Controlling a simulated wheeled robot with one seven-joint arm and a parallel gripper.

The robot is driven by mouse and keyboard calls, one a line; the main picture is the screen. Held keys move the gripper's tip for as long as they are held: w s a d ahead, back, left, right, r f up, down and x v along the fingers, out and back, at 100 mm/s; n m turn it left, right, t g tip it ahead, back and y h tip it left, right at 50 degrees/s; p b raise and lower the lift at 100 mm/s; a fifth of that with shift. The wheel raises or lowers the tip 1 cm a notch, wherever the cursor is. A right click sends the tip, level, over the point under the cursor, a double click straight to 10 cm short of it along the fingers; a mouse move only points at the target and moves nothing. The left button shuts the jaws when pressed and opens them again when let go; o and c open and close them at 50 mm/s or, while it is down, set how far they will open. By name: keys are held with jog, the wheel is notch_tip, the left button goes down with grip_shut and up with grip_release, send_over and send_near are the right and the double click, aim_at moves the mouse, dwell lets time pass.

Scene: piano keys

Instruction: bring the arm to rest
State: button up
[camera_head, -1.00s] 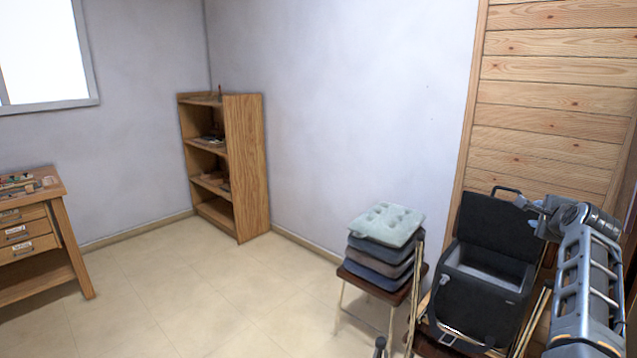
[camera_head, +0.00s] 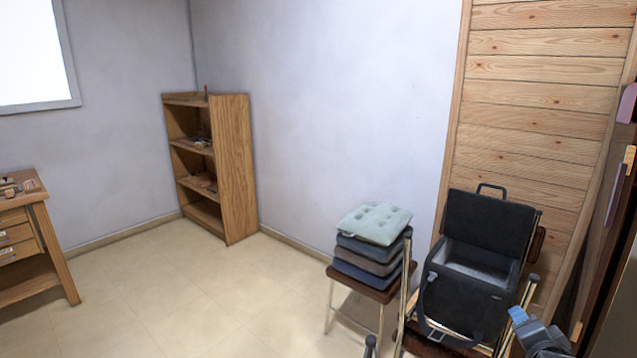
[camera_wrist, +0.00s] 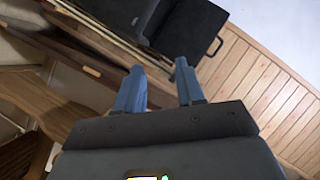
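In the wrist view, my gripper (camera_wrist: 158,85) shows two blue fingers standing apart with nothing between them. It is open and empty. In the head view, only a small part of my arm (camera_head: 540,338) shows at the bottom right, below and right of an open black case (camera_head: 482,225). The rest of the arm is out of that view. The case also shows in the wrist view (camera_wrist: 193,25), beyond the fingertips.
The case rests on a chair near the wooden panelled wall (camera_head: 535,125). Stacked cushions (camera_head: 372,243) lie on another chair left of it. A wooden shelf (camera_head: 238,170) stands in the corner, a workbench (camera_head: 45,235) at far left. The floor (camera_head: 190,295) between is clear.

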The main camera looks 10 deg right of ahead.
jog(key=s+a+f+n+t+y, duration=0.15)
jog(key=s+a+n, duration=0.35)
jog(key=s+a, duration=0.55)
jog(key=s+a+f+n+y, duration=0.2)
jog(key=s+a+n, duration=0.45)
jog(key=s, duration=0.65)
jog(key=s+a+r+n+y, duration=0.2)
jog(key=s+a+r, duration=0.4)
jog(key=s+a, duration=0.1)
jog(key=s+a+r+n+y, duration=0.1)
jog(key=s+a+r+n, duration=0.2)
jog(key=s+a+r, duration=0.3)
jog(key=s+a, duration=0.1)
jog(key=s, duration=0.3)
jog(key=shift+s+r+t+y, duration=0.2)
jog(key=shift+r+t+y, duration=0.05)
jog(key=shift+t+y, duration=0.1)
